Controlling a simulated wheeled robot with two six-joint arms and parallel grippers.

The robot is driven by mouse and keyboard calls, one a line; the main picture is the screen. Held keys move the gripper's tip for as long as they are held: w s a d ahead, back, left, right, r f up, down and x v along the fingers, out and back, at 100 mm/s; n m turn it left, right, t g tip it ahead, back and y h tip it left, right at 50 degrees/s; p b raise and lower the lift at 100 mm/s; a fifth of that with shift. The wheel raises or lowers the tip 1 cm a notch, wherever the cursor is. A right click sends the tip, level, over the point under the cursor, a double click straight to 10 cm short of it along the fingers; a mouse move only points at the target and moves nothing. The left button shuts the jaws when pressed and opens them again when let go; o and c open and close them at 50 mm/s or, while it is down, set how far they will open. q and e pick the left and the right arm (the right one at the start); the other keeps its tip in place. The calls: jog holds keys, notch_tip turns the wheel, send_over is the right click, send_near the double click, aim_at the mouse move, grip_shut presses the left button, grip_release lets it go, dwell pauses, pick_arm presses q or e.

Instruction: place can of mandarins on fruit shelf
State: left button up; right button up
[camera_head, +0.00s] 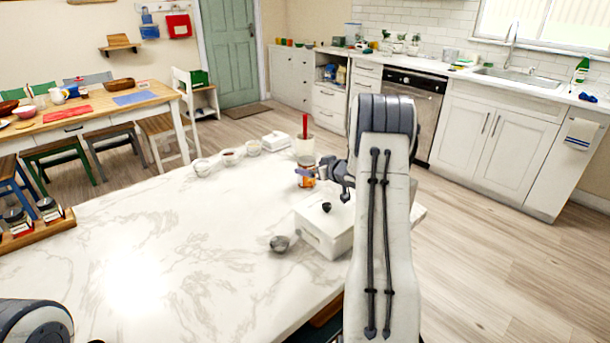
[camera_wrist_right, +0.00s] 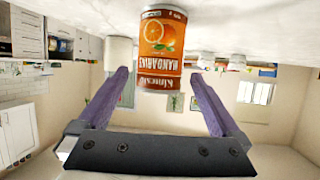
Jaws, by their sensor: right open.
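The can of mandarins (camera_head: 306,181) stands on the white marble counter (camera_head: 150,235), partly hidden by my right gripper. In the right wrist view, which is upside down, the orange can (camera_wrist_right: 160,50) shows its label. My right gripper (camera_head: 311,173) is at the can, with its purple fingers apart. In the wrist view the right gripper (camera_wrist_right: 160,76) has one finger on each side of the can, with gaps visible, so it is not gripped. My left gripper is out of view. I cannot identify a fruit shelf.
A white lidded box (camera_head: 326,234) and a small grey object (camera_head: 280,243) stand in front of the can. A white holder (camera_head: 305,150) with a red utensil is behind it, with small bowls to the left. A jar rack (camera_head: 35,232) is far left. The counter's middle is clear.

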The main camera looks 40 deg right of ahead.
jog(key=x, duration=0.6)
jog(key=shift+w, duration=0.4)
jog(key=c, duration=1.5)
jog(key=shift+r, duration=0.1)
grip_shut()
jog(key=shift+r, duration=0.1)
